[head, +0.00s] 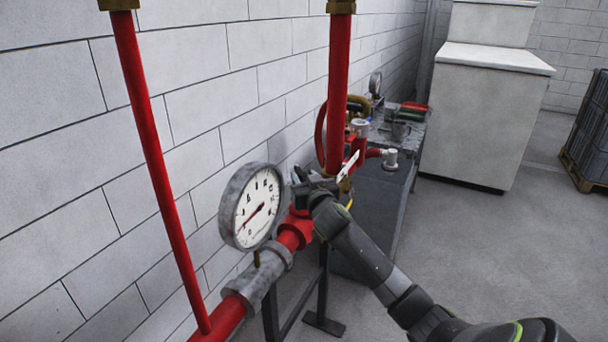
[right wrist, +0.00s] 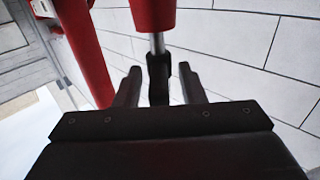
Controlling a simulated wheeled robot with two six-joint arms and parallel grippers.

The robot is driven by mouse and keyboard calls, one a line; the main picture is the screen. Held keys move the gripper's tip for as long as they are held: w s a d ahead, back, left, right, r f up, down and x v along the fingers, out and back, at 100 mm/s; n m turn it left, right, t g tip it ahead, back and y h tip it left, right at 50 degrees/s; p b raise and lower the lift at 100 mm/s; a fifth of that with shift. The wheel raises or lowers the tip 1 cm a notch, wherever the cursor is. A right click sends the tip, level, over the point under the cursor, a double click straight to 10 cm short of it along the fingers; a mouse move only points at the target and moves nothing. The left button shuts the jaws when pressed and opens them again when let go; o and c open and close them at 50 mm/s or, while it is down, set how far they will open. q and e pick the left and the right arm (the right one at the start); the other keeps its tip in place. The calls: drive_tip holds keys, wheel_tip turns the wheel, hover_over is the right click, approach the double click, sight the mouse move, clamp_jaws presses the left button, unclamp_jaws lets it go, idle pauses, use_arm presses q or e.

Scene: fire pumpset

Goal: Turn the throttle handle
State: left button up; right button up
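My right gripper (head: 304,182) is at the red pipework, just right of the round pressure gauge (head: 251,207). In the right wrist view its two fingers (right wrist: 159,76) stand apart. A dark upright handle (right wrist: 158,80), which looks like the throttle handle, stands between them with a gap on each side. A silver stem (right wrist: 157,43) joins it to a red fitting (right wrist: 152,15). In the head view my gripper hides most of this handle. My left gripper is not in view.
A thin red pipe (head: 158,160) and a thicker red vertical pipe (head: 339,95) stand near the block wall. A large red pipe runs to the lower left. A white cabinet (head: 478,125) stands behind.

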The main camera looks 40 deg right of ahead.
drive_tip(key=shift+w+d, duration=0.1)
drive_tip(key=shift+w, duration=0.3)
clamp_jaws()
